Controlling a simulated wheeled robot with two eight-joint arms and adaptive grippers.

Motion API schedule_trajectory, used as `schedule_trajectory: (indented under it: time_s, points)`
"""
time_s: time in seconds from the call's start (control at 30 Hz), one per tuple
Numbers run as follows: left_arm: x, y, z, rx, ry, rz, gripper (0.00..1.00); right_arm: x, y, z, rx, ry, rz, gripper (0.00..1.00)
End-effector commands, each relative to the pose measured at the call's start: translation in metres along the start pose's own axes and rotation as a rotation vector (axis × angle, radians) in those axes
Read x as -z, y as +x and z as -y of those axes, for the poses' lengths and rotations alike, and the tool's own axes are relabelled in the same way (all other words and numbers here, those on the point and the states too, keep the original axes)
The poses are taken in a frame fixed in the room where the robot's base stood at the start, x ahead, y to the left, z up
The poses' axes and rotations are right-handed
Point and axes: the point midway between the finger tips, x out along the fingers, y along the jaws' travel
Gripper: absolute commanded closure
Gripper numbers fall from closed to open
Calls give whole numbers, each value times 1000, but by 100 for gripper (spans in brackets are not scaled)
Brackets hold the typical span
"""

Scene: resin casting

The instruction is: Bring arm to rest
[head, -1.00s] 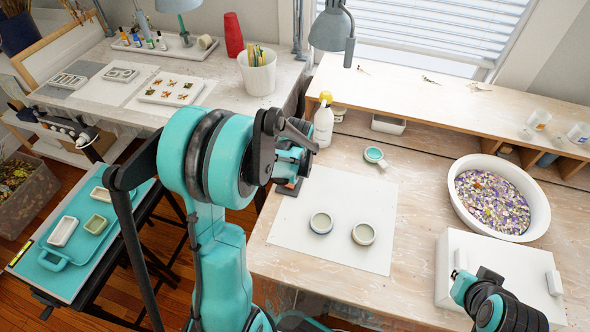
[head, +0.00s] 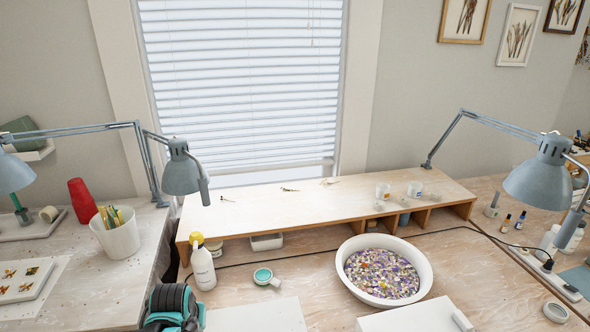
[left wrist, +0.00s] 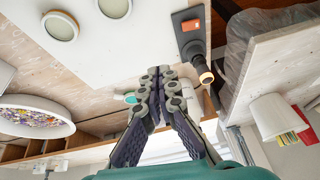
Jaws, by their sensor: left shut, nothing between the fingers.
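My left gripper (left wrist: 160,84) shows in the left wrist view with its fingers together and nothing between them. It hangs above the worktable, near the edge of the white sheet (left wrist: 120,40). In the head view only a dark and teal part of my arm shows at the bottom edge, left of the middle, and the fingers are out of frame. My right gripper is in neither view.
A wooden shelf (head: 330,200) runs along the back. Two round molds (left wrist: 60,25) lie on the sheet. Lamps (head: 182,172) overhang both sides.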

Motion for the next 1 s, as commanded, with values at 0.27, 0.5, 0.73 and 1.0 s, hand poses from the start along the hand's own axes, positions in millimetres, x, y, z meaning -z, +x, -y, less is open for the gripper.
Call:
schedule_trajectory:
  time_s: [0.27, 0.5, 0.73, 1.0]
  points:
    - [-56, -64, -39, -66, 57, -125, 100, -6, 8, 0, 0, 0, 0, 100]
    - [-95, -84, -57, -110, 85, -202, 100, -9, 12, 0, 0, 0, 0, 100]
    - [-104, -87, -61, -122, 91, -222, 100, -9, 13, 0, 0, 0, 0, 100]
    - [-104, -87, -61, -121, 91, -221, 100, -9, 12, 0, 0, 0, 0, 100]
